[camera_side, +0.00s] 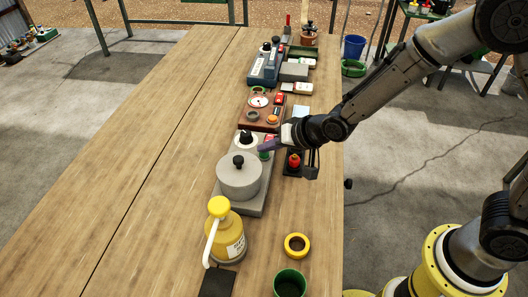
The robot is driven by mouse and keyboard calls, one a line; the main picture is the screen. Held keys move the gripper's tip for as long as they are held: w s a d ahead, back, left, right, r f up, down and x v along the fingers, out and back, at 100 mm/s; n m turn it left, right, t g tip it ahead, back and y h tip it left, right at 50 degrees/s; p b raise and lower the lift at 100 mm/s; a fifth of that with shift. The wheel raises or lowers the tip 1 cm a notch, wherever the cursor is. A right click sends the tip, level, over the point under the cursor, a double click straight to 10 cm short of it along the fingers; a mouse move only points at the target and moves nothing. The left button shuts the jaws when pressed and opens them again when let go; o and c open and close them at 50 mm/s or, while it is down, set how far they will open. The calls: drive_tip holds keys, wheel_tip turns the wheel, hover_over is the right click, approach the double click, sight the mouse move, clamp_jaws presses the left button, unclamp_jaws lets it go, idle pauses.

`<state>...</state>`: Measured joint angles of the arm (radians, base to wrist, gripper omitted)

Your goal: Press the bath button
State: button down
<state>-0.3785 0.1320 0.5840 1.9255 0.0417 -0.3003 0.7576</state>
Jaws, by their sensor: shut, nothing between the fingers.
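A grey unit (253,209) sits near the table's right side. A round grey pot with a lid and black knob (239,177) stands on its near part. A white dial with a black knob (246,138) is at its far end. A small green button (265,155) shows beside the dial; no label on it can be read, so I cannot tell for sure that it is the bath button. My gripper (262,147) is shut and empty, with its purplish fingers reaching left just above the green button. The fingers partly cover that area, and I cannot tell whether they touch it.
A yellow pump bottle (226,238), a yellow ring (297,245) and a green cup (290,284) stand in front. A red-topped item (294,161) is right of the unit. A brown box with a dial (259,101) and a blue device (264,66) stand behind. The table's left side is clear.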

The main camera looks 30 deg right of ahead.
sight(268, 159)
drive_tip(key=shift+f, duration=0.3)
idle(0.4)
drive_tip(key=shift+r, duration=0.85)
drive_tip(key=shift+r, duration=0.1)
drive_tip(key=shift+r, duration=2.45)
